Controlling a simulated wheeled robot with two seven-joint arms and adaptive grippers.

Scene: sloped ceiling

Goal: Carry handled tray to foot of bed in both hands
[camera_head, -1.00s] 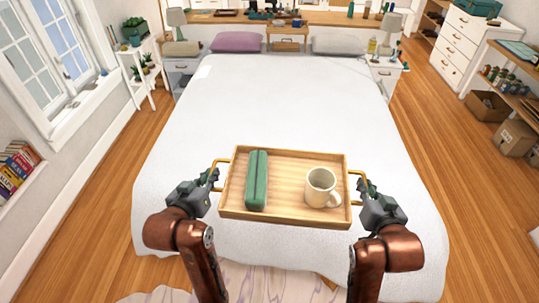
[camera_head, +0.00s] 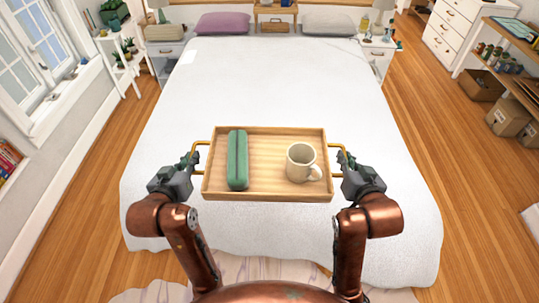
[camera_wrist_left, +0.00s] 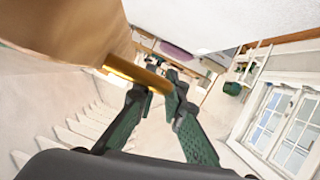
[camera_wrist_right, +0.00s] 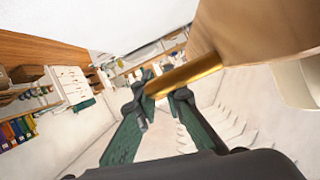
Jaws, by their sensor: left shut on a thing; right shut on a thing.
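The wooden handled tray (camera_head: 265,150) is in front of me over the foot end of the white bed (camera_head: 280,85). A green case (camera_head: 237,160) lies in its left part and a cream mug (camera_head: 301,161) stands upright at its right. My left gripper (camera_head: 191,160) is shut on the left brass handle (camera_wrist_left: 140,73). My right gripper (camera_head: 348,160) is shut on the right brass handle (camera_wrist_right: 184,75). The tray looks about level. I cannot tell whether its underside touches the bed.
A purple pillow (camera_head: 222,22) and a white pillow (camera_head: 328,23) lie at the far end of the bed. Wood floor (camera_head: 450,160) is clear on the right. Cardboard boxes (camera_head: 508,117) and shelves stand at the far right. A pale rug (camera_head: 245,272) lies below the bed's near edge.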

